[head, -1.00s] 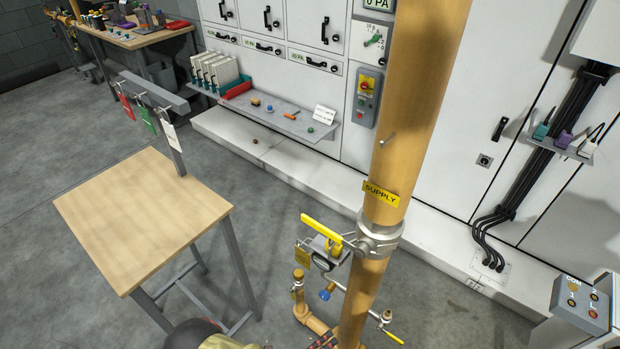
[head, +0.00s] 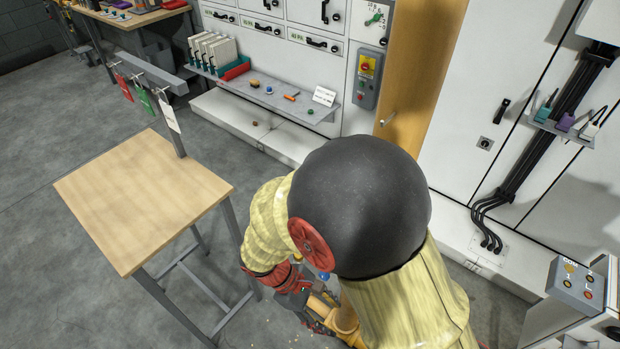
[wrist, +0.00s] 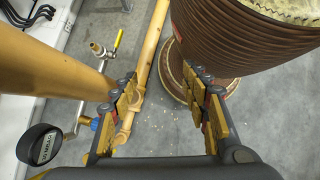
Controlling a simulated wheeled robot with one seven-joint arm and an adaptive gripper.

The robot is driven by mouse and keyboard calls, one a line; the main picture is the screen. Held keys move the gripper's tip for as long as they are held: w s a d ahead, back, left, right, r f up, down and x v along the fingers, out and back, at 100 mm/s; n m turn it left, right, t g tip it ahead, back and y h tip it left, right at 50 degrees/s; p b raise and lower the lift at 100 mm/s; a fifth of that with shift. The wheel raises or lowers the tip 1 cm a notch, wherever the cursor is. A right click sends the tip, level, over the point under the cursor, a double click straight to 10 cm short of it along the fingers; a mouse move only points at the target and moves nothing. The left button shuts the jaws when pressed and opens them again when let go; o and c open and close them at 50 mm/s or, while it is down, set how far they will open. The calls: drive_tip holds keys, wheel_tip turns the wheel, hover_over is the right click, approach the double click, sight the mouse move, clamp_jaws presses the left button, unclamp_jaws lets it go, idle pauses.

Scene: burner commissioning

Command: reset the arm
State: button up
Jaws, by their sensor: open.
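My gripper (wrist: 165,95) is open in the wrist view, with nothing seen held between its padded fingers. Bare grey floor and a thin yellow pipe (wrist: 150,50) show behind and between them; whether a finger touches the pipe I cannot tell. In the head view my gripper (head: 312,308) is low in the picture, partly hidden by my folded arm. My arm's dark rounded joint and yellow sleeves (head: 405,305) fill the lower middle and cover the lower supply pipe and its valve.
The thick supply pipe (head: 412,75) stands close behind my arm. A small valve with a yellow lever (wrist: 117,40) and a round black gauge (wrist: 40,146) lie left of my fingers. A wooden table (head: 140,200) stands left. A cabinet shelf (head: 270,97) holds small parts. Floor at far left is clear.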

drive_tip(key=d+r+m+t+y, duration=0.2)
drive_tip(key=d+r+m, duration=0.2)
drive_tip(key=r, duration=0.5)
drive_tip(key=d+r+m+t+y, duration=0.2)
drive_tip(key=d+r+m, duration=0.3)
drive_tip(key=r, duration=0.5)
drive_tip(key=d+r+m+t+y, duration=0.2)
drive_tip(key=d+r+m+t, duration=0.1)
drive_tip(key=r, duration=0.6)
drive_tip(key=d+m, duration=0.1)
drive_tip(key=d, duration=0.1)
drive_tip(key=shift+d+r+m+t+y, duration=0.2)
drive_tip(key=shift+d+m+t+y, duration=0.1)
drive_tip(key=shift+m+t+y, duration=0.1)
